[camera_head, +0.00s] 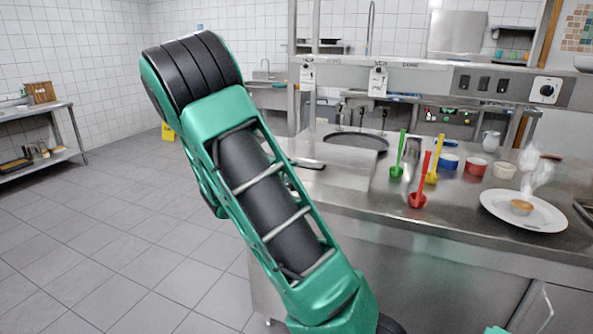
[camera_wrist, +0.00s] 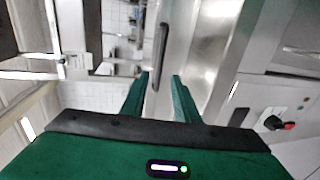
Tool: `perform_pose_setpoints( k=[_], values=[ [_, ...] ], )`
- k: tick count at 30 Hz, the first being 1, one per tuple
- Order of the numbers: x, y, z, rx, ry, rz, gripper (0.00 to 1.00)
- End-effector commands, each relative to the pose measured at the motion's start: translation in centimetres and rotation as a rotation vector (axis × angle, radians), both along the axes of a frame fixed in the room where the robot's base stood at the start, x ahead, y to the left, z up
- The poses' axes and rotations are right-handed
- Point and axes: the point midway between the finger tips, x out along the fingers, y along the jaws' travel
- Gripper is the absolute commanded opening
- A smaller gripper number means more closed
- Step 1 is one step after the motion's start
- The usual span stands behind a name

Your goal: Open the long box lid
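I cannot identify a long box with certainty in either view. In the wrist view, a dark bar-shaped handle (camera_wrist: 162,45) runs along a pale metal panel (camera_wrist: 185,40), which may be part of the box or its lid. My gripper (camera_wrist: 160,75) has two green fingers standing apart with nothing visibly held. The handle's near end appears between the fingertips in the picture; whether it lies between them in depth or touches them I cannot tell. In the head view my green arm crosses the middle, and my gripper is out of sight.
A steel counter (camera_head: 360,190) stands at the right. It bears a green ladle (camera_head: 399,158), red ladle (camera_head: 420,185), yellow ladle (camera_head: 434,165), small bowls and a white plate (camera_head: 495,215) with a steaming dish. A side table (camera_head: 45,106) stands left.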

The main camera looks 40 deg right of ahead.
Motion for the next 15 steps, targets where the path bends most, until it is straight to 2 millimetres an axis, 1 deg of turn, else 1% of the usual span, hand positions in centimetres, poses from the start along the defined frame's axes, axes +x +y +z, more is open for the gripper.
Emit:
perform_pose_setpoints(
  k=[1,6,10,15],
  values=[
    [0.2,-1.0,-0.2,-0.001,0.001,-0.005,0.28],
    [1.3,-3.7,-0.8,-0.001,-0.001,-0.004,0.28],
    [2.0,-5.3,-1.2,0.001,-0.001,-0.004,0.28],
    [2.5,-6.5,-1.4,0.002,-0.002,-0.003,0.28]
  ],
)
